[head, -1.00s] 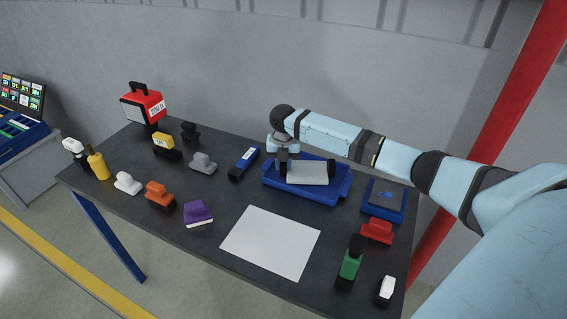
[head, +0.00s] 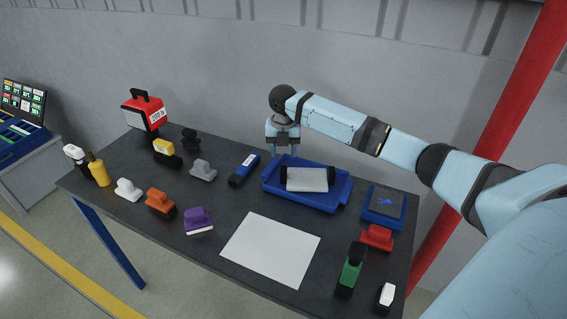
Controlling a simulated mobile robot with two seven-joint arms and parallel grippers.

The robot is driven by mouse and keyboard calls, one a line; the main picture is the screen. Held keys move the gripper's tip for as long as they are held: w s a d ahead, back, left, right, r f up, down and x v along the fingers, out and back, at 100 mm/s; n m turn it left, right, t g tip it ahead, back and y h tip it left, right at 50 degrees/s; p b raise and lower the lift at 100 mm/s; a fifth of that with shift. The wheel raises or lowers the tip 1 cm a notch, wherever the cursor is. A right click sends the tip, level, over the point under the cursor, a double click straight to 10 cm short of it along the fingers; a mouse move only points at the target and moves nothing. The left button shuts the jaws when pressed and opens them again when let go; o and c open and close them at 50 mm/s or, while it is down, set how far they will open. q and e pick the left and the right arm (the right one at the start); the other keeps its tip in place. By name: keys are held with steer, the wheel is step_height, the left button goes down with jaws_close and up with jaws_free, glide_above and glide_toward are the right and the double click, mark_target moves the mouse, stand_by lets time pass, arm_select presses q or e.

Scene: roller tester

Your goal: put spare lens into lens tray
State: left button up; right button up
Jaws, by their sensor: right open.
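No object is plainly marked as the spare lens, and I cannot tell which one it is. A blue tray (head: 338,197) stands at the back right of the dark table. A pale grey roller with black ends (head: 307,180) lies in it. My right gripper (head: 282,151) is open and empty, fingers down, just behind and above the tray's back left corner, apart from the roller. My left gripper is not in view.
A red-white box (head: 144,113) stands at the back left.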

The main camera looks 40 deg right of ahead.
step_height(320, 180, up, 4)
steer(key=shift+r, duration=0.1)
steer(key=shift+s, duration=0.1)
stand_by(0.6)
